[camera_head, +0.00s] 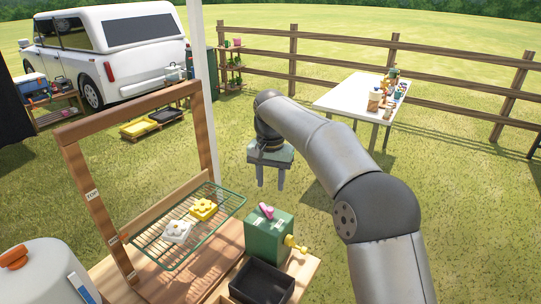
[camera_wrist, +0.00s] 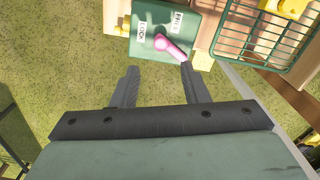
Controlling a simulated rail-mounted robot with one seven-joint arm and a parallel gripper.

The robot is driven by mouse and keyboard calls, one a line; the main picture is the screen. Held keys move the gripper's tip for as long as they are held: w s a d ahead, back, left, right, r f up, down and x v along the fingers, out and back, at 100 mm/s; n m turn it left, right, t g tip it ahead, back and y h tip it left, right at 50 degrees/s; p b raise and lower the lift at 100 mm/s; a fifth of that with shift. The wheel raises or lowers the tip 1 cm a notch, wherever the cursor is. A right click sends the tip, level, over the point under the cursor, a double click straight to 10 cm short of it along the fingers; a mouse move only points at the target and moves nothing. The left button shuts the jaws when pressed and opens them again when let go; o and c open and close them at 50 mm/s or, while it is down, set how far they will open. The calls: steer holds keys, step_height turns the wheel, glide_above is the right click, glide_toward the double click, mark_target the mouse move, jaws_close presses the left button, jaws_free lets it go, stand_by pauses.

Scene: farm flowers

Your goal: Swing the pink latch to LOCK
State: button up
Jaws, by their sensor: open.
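The box top bears a LOCK label (camera_wrist: 141,32) on the left and a FREE label (camera_wrist: 177,21) on the right; the latch lies along neither label. My gripper (camera_head: 270,187) is open and empty, pointing down beyond the box. In the wrist view its fingertips (camera_wrist: 160,68) are below the latch, the right one close to its free end; contact cannot be told.
A green wire rack (camera_head: 190,226) with a white and a yellow flower-shaped piece stands left of the box, under a wooden frame (camera_head: 95,200). A yellow knob (camera_head: 295,245) sticks out of the box's side. A dark bin (camera_head: 262,281) stands in front. Grass lies beyond.

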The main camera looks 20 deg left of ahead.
step_height(320, 180, up, 9)
steer(key=p, duration=0.1)
steer(key=shift+f, duration=0.15)
stand_by(0.3)
steer(key=s+d+f, duration=0.1)
steer(key=s+d, duration=0.3)
steer(key=d, duration=0.9)
steer(key=s+d, duration=0.3)
steer(key=d, duration=0.9)
steer(key=s+d+f, duration=0.6)
steer(key=s+d, duration=0.1)
steer(key=s, duration=0.3)
steer(key=s+d+f+m, duration=0.1)
steer(key=s+d+f, duration=0.5)
steer(key=s+d, duration=0.2)
steer(key=s, duration=0.2)
steer(key=shift+s+f+t, duration=0.25)
steer(key=shift+s+t, duration=0.15)
steer(key=shift+d, duration=0.1)
